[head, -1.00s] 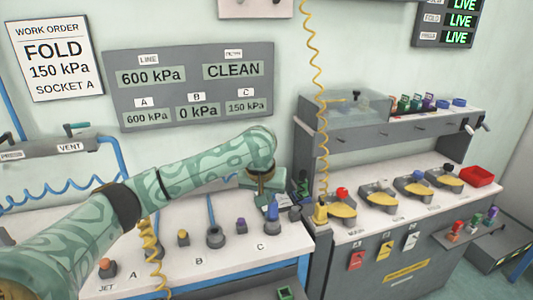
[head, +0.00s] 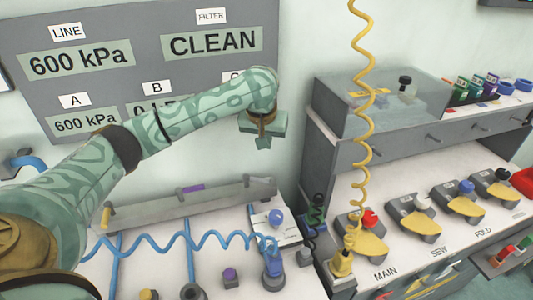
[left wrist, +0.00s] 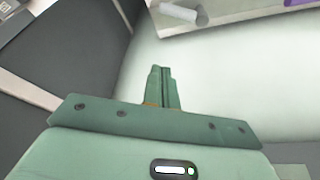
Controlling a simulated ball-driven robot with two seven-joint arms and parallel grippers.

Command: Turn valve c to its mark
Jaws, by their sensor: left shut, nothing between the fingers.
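My left gripper (head: 263,143) is shut and empty, pointing down in front of the wall, above the back right of the white bench. Its closed fingers also show in the left wrist view (left wrist: 162,88). Below it a grey sloped rail (head: 155,212) along the bench back carries a yellow handle (head: 106,215) and a purple handle (head: 192,188). A blue knob (head: 276,217) stands on a small white plate at the rail's right end. No valve label is readable, so I cannot tell which is valve c. The gripper appears apart from all of them. My right gripper is not in view.
A coiled blue hose (head: 175,245) crosses the bench to a blue connector (head: 271,265). A purple knob (head: 230,276) stands beside it. A yellow coiled hose (head: 366,120) hangs before the right cabinet. My forearm hides part of the gauge panel (head: 120,20).

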